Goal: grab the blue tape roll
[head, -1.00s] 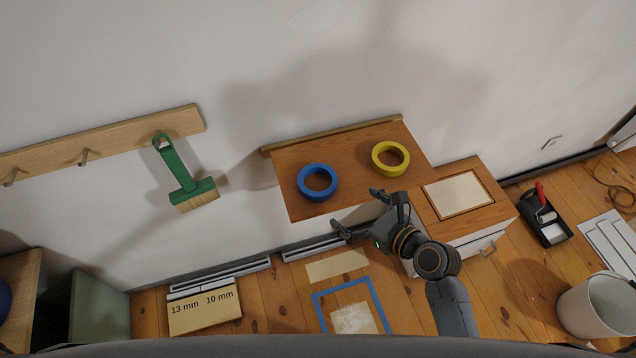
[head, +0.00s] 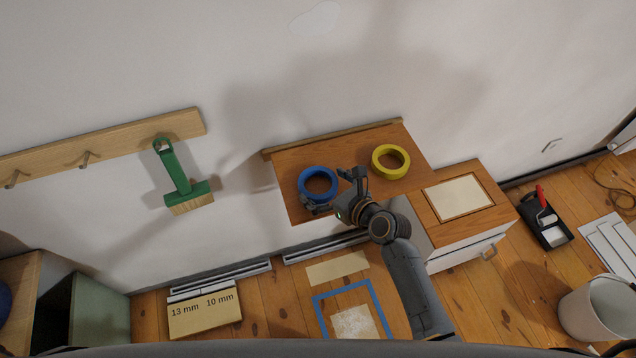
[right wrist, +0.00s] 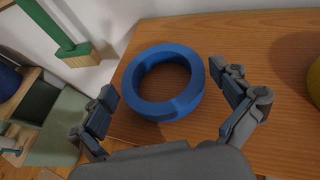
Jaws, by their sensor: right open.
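The blue tape roll (head: 304,178) lies flat on the left part of a wooden shelf top. In the right wrist view the blue tape roll (right wrist: 136,88) sits between and a little ahead of my open fingers. My right gripper (head: 331,190) is open at the roll's near side, with one finger to its left front and one to its right. In the right wrist view my right gripper (right wrist: 168,101) holds nothing; I cannot tell whether a finger touches the roll. My left gripper is not in view.
A yellow tape roll (head: 378,168) lies to the right on the same shelf (head: 300,153). A lower cabinet (head: 435,213) stands right of it. A green brush (head: 178,172) hangs from the peg rail (head: 120,137) at left. A bucket (head: 590,310) stands at lower right.

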